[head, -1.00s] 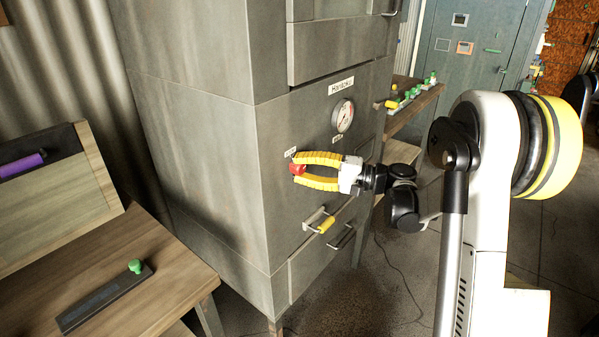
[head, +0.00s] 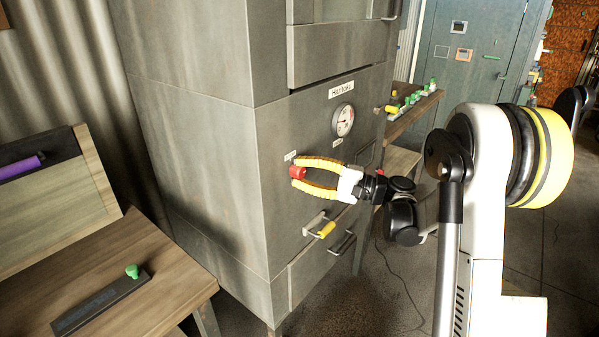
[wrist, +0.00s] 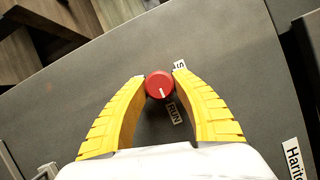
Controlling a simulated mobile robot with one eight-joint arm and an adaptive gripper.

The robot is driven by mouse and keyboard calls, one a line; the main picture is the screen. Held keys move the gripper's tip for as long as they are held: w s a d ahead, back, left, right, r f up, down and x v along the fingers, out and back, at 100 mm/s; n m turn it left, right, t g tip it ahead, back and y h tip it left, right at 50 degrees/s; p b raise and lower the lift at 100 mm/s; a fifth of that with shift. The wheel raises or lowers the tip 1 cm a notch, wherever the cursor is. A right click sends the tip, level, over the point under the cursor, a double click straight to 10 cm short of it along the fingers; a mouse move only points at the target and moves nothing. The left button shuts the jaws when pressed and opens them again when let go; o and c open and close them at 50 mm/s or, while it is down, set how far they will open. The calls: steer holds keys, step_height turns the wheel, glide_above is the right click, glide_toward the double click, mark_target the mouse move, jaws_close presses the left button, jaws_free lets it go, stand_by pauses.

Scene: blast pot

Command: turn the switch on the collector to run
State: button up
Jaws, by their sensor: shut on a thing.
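The collector (head: 215,150) is a tall grey metal cabinet. Its switch is a red round knob (head: 298,172) on the front face, below the gauge. My gripper (head: 296,173) has its yellow fingers shut on the knob, one on each side. In the wrist view the knob (wrist: 159,84) sits between the fingertips, and its white line points down, roughly toward the RUN label (wrist: 174,113). Another label (wrist: 179,66), partly hidden by the right finger, sits beside the knob.
A round gauge (head: 343,119) is above the knob. A drawer handle with a yellow grip (head: 326,229) is below my gripper. A wooden bench (head: 170,290) with a green-knobbed bar stands at left. A small table (head: 412,115) with green-topped items stands behind.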

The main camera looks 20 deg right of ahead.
steer(key=o, duration=1.2)
steer(key=shift+a, duration=0.1)
steer(key=v, duration=1.2)
